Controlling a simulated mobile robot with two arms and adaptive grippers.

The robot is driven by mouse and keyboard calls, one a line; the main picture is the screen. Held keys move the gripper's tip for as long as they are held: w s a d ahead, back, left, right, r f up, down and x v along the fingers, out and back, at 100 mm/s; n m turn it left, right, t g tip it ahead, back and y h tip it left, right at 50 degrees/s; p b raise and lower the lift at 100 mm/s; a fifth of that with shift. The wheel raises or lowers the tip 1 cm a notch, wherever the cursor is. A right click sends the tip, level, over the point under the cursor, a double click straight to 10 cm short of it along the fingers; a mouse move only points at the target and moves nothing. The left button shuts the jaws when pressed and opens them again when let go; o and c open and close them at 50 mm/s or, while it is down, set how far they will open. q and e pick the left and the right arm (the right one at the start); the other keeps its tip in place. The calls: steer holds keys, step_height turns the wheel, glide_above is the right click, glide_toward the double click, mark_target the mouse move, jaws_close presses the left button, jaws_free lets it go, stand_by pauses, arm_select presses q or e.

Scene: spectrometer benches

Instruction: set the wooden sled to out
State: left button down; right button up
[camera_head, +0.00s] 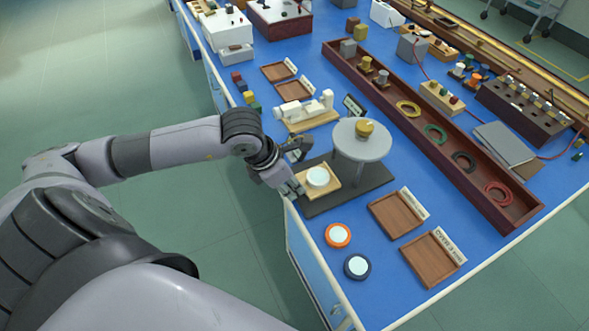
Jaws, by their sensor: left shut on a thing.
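The wooden sled (328,191) is a pale wooden plate carrying a white round disc (318,176). It sits at the left, near-edge end of a dark grey base plate (376,177) on the blue bench. A round grey platform (372,149) with a brass weight (364,128) on top stands over the same base, to the right of the sled. My left gripper (296,187) is at the sled's left side and is shut on it; its fingertips partly hide that edge. My right gripper is not in view.
Orange-rimmed (338,235) and dark-blue-rimmed (357,266) discs lie in front of the base. Two wooden trays (393,216) (430,260) with labels are at the right front. A white instrument (306,110) stands behind. A long dark-red trough (436,149) holds coloured rings.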

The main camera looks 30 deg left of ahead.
arm_select(q)
steer(key=shift+s+f, duration=0.1)
steer(key=c, duration=1.7)
jaws_free()
steer(key=shift+a, duration=0.1)
steer(key=shift+o, duration=1.1)
steer(key=shift+s, duration=0.1)
steer(key=shift+o, duration=0.2)
steer(key=v, duration=1.2)
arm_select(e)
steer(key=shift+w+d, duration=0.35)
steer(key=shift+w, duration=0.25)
